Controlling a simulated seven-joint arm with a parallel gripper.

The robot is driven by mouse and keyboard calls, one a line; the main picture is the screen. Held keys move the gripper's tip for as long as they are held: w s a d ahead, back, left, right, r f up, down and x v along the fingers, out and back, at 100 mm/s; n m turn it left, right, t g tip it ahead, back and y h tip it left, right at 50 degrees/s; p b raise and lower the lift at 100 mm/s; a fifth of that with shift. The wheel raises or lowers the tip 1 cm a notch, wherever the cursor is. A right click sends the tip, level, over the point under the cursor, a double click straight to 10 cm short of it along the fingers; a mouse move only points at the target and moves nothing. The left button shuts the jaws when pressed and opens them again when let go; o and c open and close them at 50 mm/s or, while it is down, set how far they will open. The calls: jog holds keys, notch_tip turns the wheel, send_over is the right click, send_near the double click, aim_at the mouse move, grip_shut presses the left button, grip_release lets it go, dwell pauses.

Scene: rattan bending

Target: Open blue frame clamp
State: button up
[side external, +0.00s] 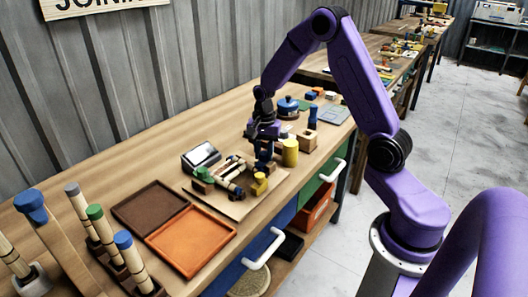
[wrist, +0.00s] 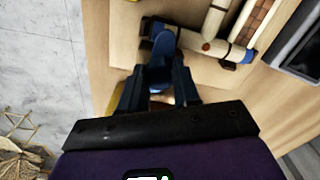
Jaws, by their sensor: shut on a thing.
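My gripper (wrist: 158,88) is shut on a blue lever-like piece (wrist: 163,45), which I take to be the blue frame clamp's handle. In the wrist view the piece stands between the two dark fingers and reaches past their tips. Beyond it lies a pale wooden frame (wrist: 205,45) with a red dot and a blue end. In the side view my gripper (side external: 263,160) points down at the right part of the work board (side external: 235,207). The fingers hide most of the clamp there, so I cannot tell how far its jaw is open.
A yellow clamp piece (side external: 260,184) is just below my gripper. A yellow cylinder (side external: 290,153) and a wooden block (side external: 307,140) stand to its right. A brown tray (side external: 150,207) and an orange tray (side external: 190,240) lie left. A dark metal box (side external: 201,155) is behind the board.

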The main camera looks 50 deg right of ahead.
aim_at(264, 153)
jog(key=n, duration=0.8)
jog(key=shift+n, duration=0.3)
jog(key=n, duration=0.4)
jog(key=shift+n, duration=0.3)
jog(key=n, duration=0.4)
jog(key=shift+r+n, duration=0.1)
jog(key=shift+n, duration=0.3)
jog(key=o, duration=1.1)
jog(key=shift+c, duration=0.2)
notch_tip(264, 153, up, 17)
jog(key=shift+r, duration=0.2)
